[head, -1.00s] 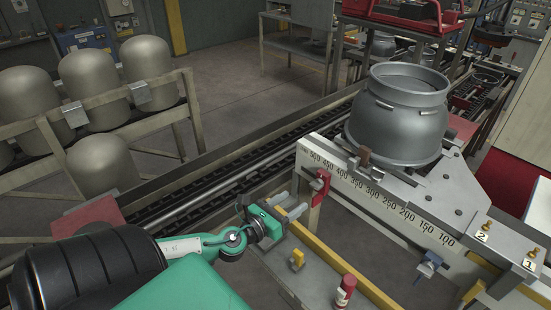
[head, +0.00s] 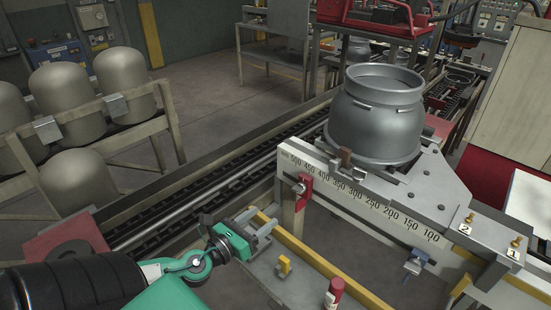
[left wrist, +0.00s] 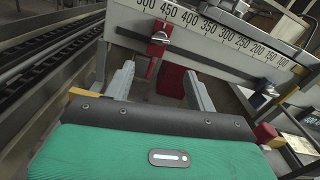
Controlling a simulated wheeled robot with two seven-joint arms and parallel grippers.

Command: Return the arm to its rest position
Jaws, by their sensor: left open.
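My left gripper (head: 262,224) is open and empty. It is left of and below the red clamp (head: 304,188) at the left end of the numbered scale (head: 350,195) in the head view. In the left wrist view its two fingers (left wrist: 160,88) are spread, with the red clamp (left wrist: 157,44) beyond them and nothing held between. My left arm (head: 185,270) comes in from the lower left. A grey metal cylinder (head: 375,125) stands upright on the fixture right of the gripper, apart from it. My right gripper is not in view.
A roller conveyor (head: 190,205) runs diagonally behind the gripper. A rack (head: 95,125) with several domed metal shells stands at the left. A yellow rail (head: 330,270), a small yellow block (head: 284,265) and a red cylinder (head: 334,293) are close by at the lower middle.

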